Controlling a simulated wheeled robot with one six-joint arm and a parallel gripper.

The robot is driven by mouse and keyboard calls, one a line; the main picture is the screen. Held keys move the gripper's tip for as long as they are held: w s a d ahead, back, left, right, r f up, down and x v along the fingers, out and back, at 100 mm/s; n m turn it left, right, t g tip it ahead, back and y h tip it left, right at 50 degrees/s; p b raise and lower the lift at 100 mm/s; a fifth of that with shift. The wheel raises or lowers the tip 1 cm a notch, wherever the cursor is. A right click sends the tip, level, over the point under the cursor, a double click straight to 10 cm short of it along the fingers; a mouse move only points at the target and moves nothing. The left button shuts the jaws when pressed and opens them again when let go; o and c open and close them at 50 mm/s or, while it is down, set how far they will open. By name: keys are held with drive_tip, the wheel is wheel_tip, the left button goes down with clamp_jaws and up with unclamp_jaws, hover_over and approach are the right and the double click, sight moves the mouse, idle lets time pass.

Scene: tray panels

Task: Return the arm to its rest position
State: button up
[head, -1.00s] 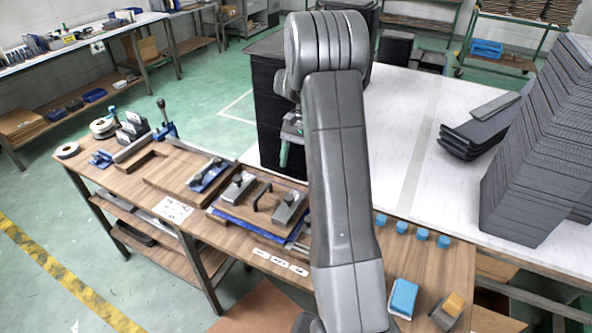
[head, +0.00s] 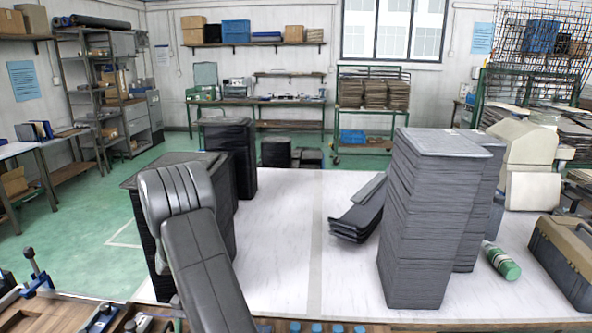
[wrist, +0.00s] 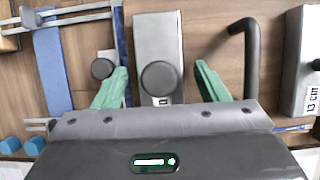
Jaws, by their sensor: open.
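My gripper (wrist: 161,70) is open in the wrist view, with its two green fingers spread apart. A grey block with a dark round knob (wrist: 158,76) shows between the fingers, with a gap on either side; nothing is gripped. My raised grey arm stands at the lower left of the head view, bent over at its top joint. The gripper itself cannot be made out in the head view.
A black bar handle (wrist: 248,60) and a labelled grey block (wrist: 306,70) lie to the right on the wooden bench. Blue cylinders (wrist: 10,145) are at lower left. A dark panel stack (head: 430,220) stands on the white table (head: 285,245), near a green bottle (head: 503,263).

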drive_tip(key=shift+r+b, duration=0.3)
drive_tip(key=shift+r, duration=1.5)
drive_tip(key=shift+f, duration=0.1)
